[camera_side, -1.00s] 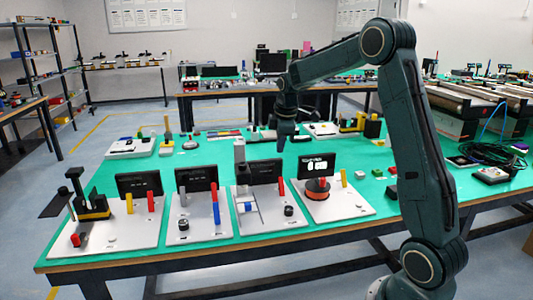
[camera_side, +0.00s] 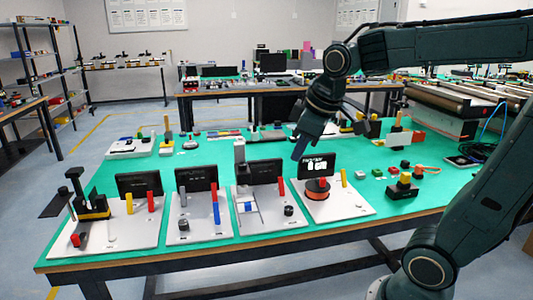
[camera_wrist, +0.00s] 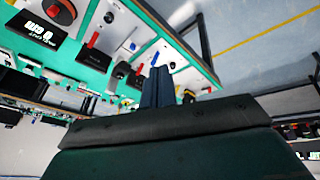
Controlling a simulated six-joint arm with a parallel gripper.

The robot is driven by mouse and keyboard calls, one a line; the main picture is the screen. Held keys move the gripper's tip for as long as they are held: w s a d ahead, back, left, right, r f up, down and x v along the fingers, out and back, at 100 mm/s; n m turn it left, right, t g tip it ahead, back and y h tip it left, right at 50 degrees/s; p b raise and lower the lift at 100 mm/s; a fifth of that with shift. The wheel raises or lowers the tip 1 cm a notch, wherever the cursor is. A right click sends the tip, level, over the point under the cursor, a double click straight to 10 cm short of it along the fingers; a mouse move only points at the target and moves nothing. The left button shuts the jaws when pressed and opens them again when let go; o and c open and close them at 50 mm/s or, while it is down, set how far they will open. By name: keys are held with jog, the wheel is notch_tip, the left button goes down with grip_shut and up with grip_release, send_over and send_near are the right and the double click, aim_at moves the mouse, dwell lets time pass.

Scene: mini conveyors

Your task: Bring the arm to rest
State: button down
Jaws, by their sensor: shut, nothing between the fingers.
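My gripper (camera_side: 299,150) is in the air above the green table (camera_side: 345,225), near the station with the orange-red disc (camera_side: 317,185) and its lit display (camera_side: 317,166). Its fingers point down and slightly left. In the wrist view my gripper (camera_wrist: 158,75) shows its two dark fingers close together, with nothing between them. The wrist view is tilted, with the stations and table edge behind the fingers.
Several white station plates (camera_side: 180,236) with dark screens stand along the table's front. Small coloured buttons (camera_side: 405,178) lie at the right. A conveyor (camera_side: 445,105) stands behind on the right.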

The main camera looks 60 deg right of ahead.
jog(key=s+a+f+m, duration=0.1)
jog(key=s+a, duration=0.1)
jog(key=s, duration=0.3)
jog(key=s+a+f+m+t+y, duration=0.1)
jog(key=s+a, duration=0.2)
jog(key=s, duration=0.2)
jog(key=shift+s+a+f+m, duration=0.25)
jog(key=shift+s+f+m, duration=0.05)
jog(key=shift+s+f, duration=0.1)
dwell(0.4)
